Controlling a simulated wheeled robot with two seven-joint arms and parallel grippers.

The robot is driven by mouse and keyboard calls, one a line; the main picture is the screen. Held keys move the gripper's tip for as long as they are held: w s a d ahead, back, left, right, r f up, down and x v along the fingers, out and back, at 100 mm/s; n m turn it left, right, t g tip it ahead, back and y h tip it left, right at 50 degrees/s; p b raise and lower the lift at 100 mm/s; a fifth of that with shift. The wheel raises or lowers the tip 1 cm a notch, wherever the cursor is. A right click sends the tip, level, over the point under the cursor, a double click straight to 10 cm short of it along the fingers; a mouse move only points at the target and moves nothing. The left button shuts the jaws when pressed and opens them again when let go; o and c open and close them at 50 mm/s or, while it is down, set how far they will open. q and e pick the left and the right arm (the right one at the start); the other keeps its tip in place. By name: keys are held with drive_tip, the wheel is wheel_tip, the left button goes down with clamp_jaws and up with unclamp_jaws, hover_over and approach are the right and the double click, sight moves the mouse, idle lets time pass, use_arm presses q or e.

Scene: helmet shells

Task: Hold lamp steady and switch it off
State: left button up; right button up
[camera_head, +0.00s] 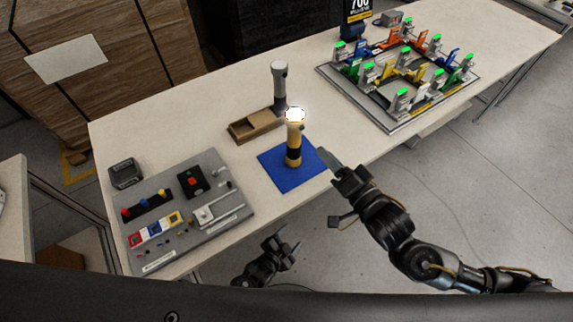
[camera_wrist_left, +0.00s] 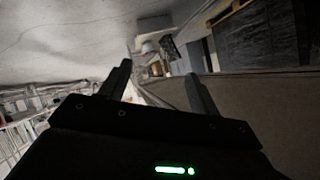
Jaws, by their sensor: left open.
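A yellow and black lamp (camera_head: 294,150) stands upright on a blue mat (camera_head: 275,178) near the table's front edge. Its top glows bright white, so it is lit. My right gripper (camera_head: 325,157) is just right of the lamp, over the mat's right corner, apart from the lamp. Its fingers overlap in the picture, and their opening is unclear. My left gripper (camera_head: 288,238) is low in front of the table edge, open and empty. In the left wrist view its two fingers (camera_wrist_left: 159,75) stand apart with nothing between them. The lamp is not recognisable there.
A grey board (camera_head: 218,211) with switches and coloured parts lies at the left. A rack (camera_head: 392,124) with green-lit fixtures is at the right. The table (camera_head: 227,87) is clear at the back left.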

sight(296, 131)
use_arm(q)
drive_tip(key=w+d+r+m+t+h, duration=0.2)
drive_tip(key=d+r, duration=0.4)
drive_tip(key=r, duration=0.3)
drive_tip(key=w+d+r+m+t+h, duration=0.1)
drive_tip(key=w+d+r+m+h, duration=0.15)
drive_tip(key=d+r, duration=0.5)
drive_tip(key=w+a+r+n+t+y, duration=0.2)
drive_tip(key=a+r+n+y, duration=0.2)
drive_tip(key=a+r+n, duration=0.4)
drive_tip(key=w+a+r+n+t+y, duration=0.2)
drive_tip(key=w+a+r+n+y, duration=0.15)
drive_tip(key=a+r+n, duration=0.35)
drive_tip(key=shift+y, duration=0.3)
drive_tip(key=w, duration=0.3)
drive_tip(key=w+d, duration=0.1)
drive_tip(key=w, duration=0.7)
drive_tip(key=shift+d+r, duration=0.15)
drive_tip(key=shift+d, duration=0.25)
drive_tip(key=c, duration=1.1)
drive_tip(key=shift+c, duration=0.4)
use_arm(e)
clamp_jaws()
